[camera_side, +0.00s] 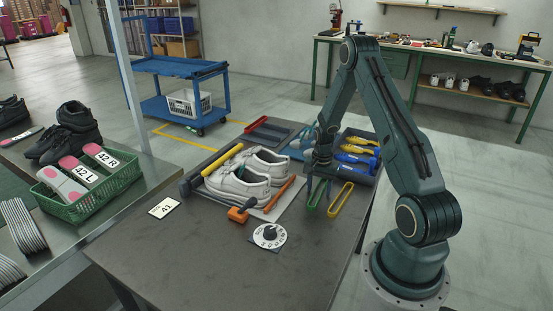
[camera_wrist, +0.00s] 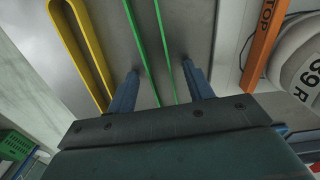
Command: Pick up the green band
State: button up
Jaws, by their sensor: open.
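The green band (camera_side: 317,194) is a narrow loop on the dark table, in front of my arm's end in the side view. In the wrist view the green band (camera_wrist: 152,45) shows as two thin green strips. My gripper (camera_wrist: 161,78) is open, with one finger to the left of the strips and the other to the right. The near end of the band is hidden behind the gripper body in the wrist view. In the side view my gripper (camera_side: 317,180) hangs low at the band's far end. I cannot tell whether the fingers touch the band.
A yellow band (camera_side: 341,199) lies close on the right. White shoes (camera_side: 240,180) and an orange strip (camera_side: 280,194) lie to the left. A tray of blue and yellow-handled tools (camera_side: 358,150) stands behind. The front of the table (camera_side: 190,255) is clear.

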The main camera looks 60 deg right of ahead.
jog(key=shift+c, duration=0.2)
jog(key=c, duration=1)
notch_tip(320, 180, up, 20)
dwell(0.4)
dwell(0.4)
jog(key=shift+m, duration=0.6)
jog(key=w+a, duration=0.2)
jog(key=w, duration=0.2)
jog(key=w+a+f, duration=0.1)
jog(key=w+a, duration=0.2)
jog(key=w, duration=0.1)
jog(key=w+a+f, duration=0.1)
jog(key=w+a, duration=0.1)
jog(key=w, duration=0.2)
jog(key=shift+w+a+f, duration=0.1)
jog(key=shift+w+a, duration=0.05)
jog(key=shift+a, duration=0.2)
